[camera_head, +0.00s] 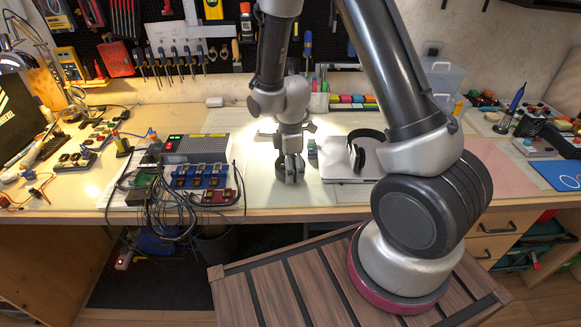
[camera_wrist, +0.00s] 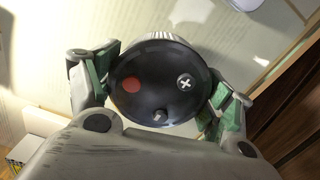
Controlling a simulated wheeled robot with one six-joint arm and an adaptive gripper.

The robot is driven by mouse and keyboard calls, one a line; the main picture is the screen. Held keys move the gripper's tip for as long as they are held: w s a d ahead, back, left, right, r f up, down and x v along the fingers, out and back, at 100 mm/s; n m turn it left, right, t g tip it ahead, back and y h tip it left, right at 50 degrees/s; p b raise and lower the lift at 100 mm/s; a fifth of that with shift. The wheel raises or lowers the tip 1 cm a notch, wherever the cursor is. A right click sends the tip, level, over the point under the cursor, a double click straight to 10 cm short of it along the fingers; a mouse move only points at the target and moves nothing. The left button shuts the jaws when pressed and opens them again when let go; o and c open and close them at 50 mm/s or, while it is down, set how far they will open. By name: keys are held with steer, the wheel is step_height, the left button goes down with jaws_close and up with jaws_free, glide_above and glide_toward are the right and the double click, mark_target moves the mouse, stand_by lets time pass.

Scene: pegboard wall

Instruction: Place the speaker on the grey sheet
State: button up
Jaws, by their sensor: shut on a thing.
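The speaker is a round, dark puck with a red dot and a white cross on top; it fills the middle of the wrist view (camera_wrist: 158,82). My gripper (camera_wrist: 160,88) is shut on its sides, with green-lined fingers left and right. A pale greyish sheet (camera_head: 262,196) lies on the bench under and around my gripper. I cannot tell whether the speaker touches it.
A laptop (camera_head: 340,172) with black headphones (camera_head: 367,148) stands close to the right of my gripper. A blue rack (camera_head: 200,176), a grey box (camera_head: 196,148) and tangled cables are to the left. A pink sheet (camera_head: 500,172) lies at right.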

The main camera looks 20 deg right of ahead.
steer(key=shift+f, duration=0.15)
steer(key=o, duration=1.2)
